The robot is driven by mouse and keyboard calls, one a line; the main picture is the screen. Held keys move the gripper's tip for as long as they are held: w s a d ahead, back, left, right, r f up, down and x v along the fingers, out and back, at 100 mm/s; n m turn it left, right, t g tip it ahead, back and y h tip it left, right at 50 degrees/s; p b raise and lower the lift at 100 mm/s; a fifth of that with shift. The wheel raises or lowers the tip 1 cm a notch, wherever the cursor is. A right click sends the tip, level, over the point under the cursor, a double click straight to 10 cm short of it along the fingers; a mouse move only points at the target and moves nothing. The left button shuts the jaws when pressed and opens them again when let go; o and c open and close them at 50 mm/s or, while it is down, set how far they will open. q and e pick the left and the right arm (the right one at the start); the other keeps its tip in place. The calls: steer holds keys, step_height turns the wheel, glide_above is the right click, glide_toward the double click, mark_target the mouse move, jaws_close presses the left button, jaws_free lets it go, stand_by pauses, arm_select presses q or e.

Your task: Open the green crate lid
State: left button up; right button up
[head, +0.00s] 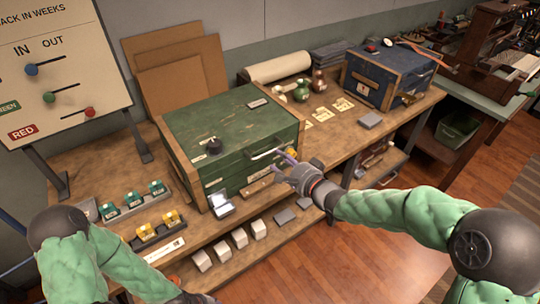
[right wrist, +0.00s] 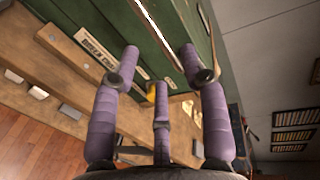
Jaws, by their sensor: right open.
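The green crate (head: 215,172) stands on the wooden workbench with its lid (head: 230,120) down. A pale bar handle (head: 268,153) runs along the lid's front edge. My right gripper (head: 284,163) is just in front of the crate, near the handle's right end. In the right wrist view its purple fingers (right wrist: 160,65) are spread and empty, facing the crate's green front (right wrist: 118,18). The handle also shows there as a bright bar (right wrist: 154,25), beyond the fingertips; I see no contact. My left arm is at the lower left, and its fingers are out of frame.
A blue crate (head: 378,82) stands farther right on the bench (head: 330,142). A black knob (head: 213,145) sits on the green lid. Small green and yellow items fill racks (head: 140,208) left of the crate. A board (head: 55,55) with sliders stands behind them.

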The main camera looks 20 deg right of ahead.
steer(key=b+x, duration=0.2)
steer(key=x, duration=0.4)
steer(key=shift+w+a+f, duration=0.1)
steer(key=shift+w+a, duration=0.05)
steer(key=shift+w, duration=0.2)
jaws_close()
